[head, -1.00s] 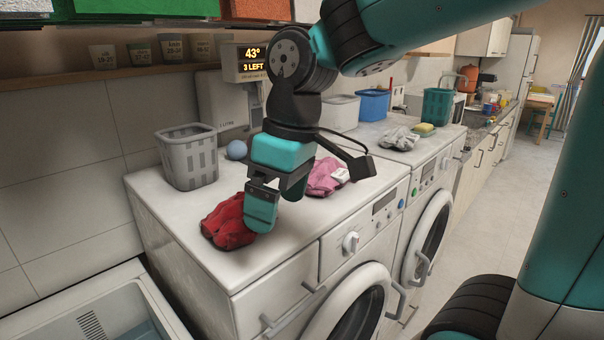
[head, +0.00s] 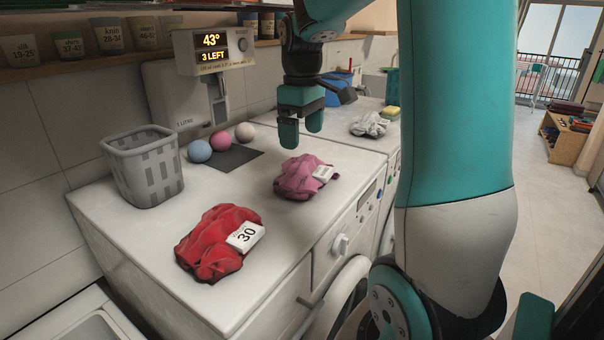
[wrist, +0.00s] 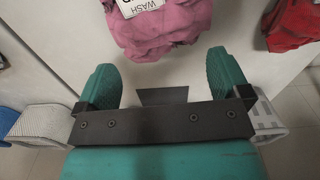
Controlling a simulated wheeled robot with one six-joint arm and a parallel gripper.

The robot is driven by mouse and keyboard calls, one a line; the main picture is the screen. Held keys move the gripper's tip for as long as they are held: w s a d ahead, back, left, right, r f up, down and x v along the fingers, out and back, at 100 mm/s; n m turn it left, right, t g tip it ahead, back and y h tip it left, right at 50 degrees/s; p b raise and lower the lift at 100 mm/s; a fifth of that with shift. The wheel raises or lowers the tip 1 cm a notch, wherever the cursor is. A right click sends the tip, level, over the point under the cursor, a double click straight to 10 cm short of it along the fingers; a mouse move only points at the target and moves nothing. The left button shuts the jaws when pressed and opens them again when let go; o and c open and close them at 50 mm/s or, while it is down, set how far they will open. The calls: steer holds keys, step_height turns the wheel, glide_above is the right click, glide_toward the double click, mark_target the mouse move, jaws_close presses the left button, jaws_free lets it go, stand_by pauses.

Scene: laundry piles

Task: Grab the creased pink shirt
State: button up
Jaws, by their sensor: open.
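The creased pink shirt (head: 300,178) lies bunched on the white machine top, with a white tag (head: 323,173) on its right side. My gripper (head: 301,140) hangs above and a little behind the shirt, fingers pointing down, open and empty. In the wrist view the pink shirt (wrist: 163,30) lies just beyond the two teal fingertips of my gripper (wrist: 165,75), its tag at the top edge reading "WASH". The shirt is not between the fingers.
A red garment (head: 214,243) tagged 30 lies at front left. A grey basket (head: 146,168) stands at the back left. Blue, pink and beige balls (head: 221,141) sit by a dark mat (head: 234,157). A grey garment (head: 369,124) lies farther right. The top between the red and pink garments is clear.

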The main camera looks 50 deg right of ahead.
mark_target(303, 160)
steer(key=shift+s+f+p, duration=0.15)
steer(key=shift+f+p, duration=0.9)
steer(key=shift+f, duration=2.55)
steer(key=c, duration=1.1)
steer(key=shift+r, duration=0.1)
